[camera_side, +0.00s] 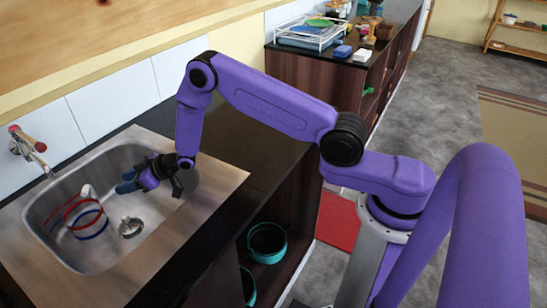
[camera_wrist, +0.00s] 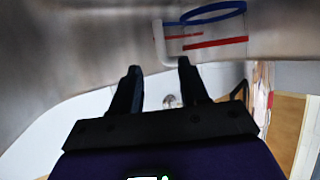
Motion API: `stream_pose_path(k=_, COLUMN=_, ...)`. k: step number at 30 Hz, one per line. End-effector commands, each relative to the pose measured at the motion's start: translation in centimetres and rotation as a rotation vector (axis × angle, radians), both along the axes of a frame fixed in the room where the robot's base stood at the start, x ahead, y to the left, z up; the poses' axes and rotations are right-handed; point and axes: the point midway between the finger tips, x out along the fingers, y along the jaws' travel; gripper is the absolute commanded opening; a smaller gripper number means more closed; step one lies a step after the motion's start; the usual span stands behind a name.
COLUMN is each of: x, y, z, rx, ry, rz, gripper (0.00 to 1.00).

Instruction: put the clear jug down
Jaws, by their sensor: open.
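The clear jug (camera_side: 84,212) is in the left part of the metal sink, marked by red and blue bands and a white handle. Its see-through body is hard to make out, so I cannot tell its exact tilt. In the wrist view the jug (camera_wrist: 205,36) shows at the top, beyond my fingertips, with a blue ring, red bands and the white handle. My gripper (camera_side: 127,181) is over the right part of the sink, fingers pointing left toward the jug. In the wrist view my gripper (camera_wrist: 158,72) is open, with nothing between its fingers.
The sink (camera_side: 95,262) is set in a dark counter (camera_side: 235,165). A drain (camera_side: 130,228) lies right of the jug, and a tap (camera_side: 28,146) is on the tiled wall. A white dish rack (camera_side: 305,38) stands on the far counter. Teal pots (camera_side: 268,242) sit on a shelf below.

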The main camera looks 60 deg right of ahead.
Motion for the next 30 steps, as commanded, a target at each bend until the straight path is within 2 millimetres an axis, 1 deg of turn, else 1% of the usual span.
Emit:
stream_pose_path(k=4, x=-0.6, y=1.0, z=1.9, rx=-0.048, ry=0.033, rz=0.018, gripper=0.45)
stream_pose_path(k=7, x=-1.9, y=2.0, z=3.8, rx=-0.106, ry=0.079, rz=0.035, gripper=0.45)
stream_pose_path(k=11, x=-4.7, y=2.9, z=6.3, rx=-0.187, ry=0.148, rz=0.060, gripper=0.45)
stream_pose_path(k=14, x=-7.5, y=3.2, z=8.1, rx=-0.247, ry=0.202, rz=0.080, gripper=0.45)
stream_pose_path(k=17, x=-10.7, y=3.2, z=9.8, rx=-0.306, ry=0.257, rz=0.103, gripper=0.45)
stream_pose_path(k=22, x=-17.1, y=2.4, z=12.5, rx=-0.403, ry=0.350, rz=0.148, gripper=0.45)
stream_pose_path(k=26, x=-22.6, y=1.0, z=14.3, rx=-0.477, ry=0.423, rz=0.187, gripper=0.45)
stream_pose_path(k=27, x=-24.4, y=0.5, z=14.7, rx=-0.499, ry=0.445, rz=0.200, gripper=0.45)
stream_pose_path(k=29, x=-27.1, y=-0.5, z=15.4, rx=-0.534, ry=0.479, rz=0.222, gripper=0.45)
stream_pose_path(k=30, x=-28.9, y=-1.3, z=15.9, rx=-0.557, ry=0.502, rz=0.237, gripper=0.45)
